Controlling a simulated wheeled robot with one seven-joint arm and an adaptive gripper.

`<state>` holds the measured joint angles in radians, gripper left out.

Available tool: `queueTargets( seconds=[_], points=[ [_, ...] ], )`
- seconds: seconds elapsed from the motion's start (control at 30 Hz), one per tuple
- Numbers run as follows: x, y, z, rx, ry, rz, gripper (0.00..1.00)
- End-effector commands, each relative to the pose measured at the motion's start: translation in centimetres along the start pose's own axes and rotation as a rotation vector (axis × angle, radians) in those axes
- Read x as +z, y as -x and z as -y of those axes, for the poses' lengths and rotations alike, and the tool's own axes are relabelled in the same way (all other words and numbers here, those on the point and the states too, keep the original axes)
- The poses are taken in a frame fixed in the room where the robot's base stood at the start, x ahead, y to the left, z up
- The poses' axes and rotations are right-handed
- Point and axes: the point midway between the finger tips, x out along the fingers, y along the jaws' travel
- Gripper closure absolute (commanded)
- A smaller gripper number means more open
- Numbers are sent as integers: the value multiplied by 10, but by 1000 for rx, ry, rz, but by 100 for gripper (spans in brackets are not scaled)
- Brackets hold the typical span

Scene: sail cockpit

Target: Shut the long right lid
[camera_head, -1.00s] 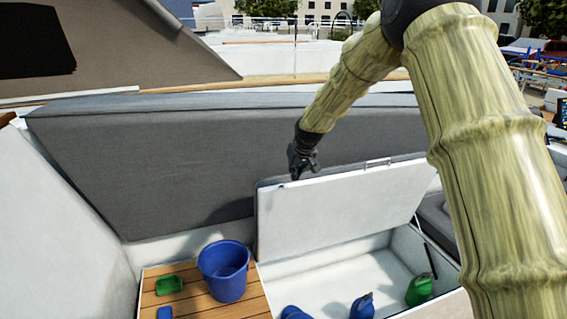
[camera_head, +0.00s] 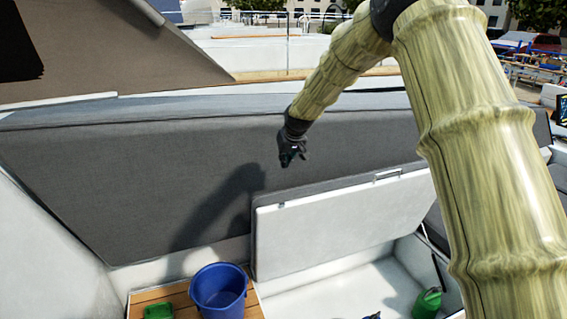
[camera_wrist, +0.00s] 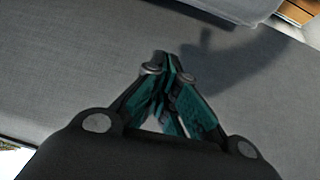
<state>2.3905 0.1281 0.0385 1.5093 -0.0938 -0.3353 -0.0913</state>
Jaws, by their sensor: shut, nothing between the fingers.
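The long right lid (camera_head: 340,222) stands raised and tilted back at the rear of its open locker. Its white underside faces me, and a grey cushion lines its back edge. My gripper (camera_head: 287,160) is above the lid's upper left corner, in front of the grey backrest, and looks apart from the lid. In the wrist view my gripper (camera_wrist: 166,62) is shut and empty, over grey fabric. A pale edge (camera_wrist: 225,8) shows at the top of that view; I cannot tell for sure that it is the lid.
The open locker (camera_head: 330,295) holds a green can (camera_head: 428,302). A blue bucket (camera_head: 218,290) and a green item (camera_head: 158,311) stand on the wooden slats (camera_head: 178,294) to its left. The grey backrest (camera_head: 130,180) runs behind.

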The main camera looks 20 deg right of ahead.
Motion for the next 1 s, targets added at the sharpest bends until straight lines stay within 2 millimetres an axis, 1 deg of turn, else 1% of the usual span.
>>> queueTargets(
  seconds=[0.3,0.5,0.87,1.0],
  points=[
    [-2,-44,0,-1,0,8,100],
    [-2,-65,0,-1,0,7,100],
    [-1,-93,0,-1,0,6,100],
    [9,-87,0,-1,0,7,100]
  ],
)
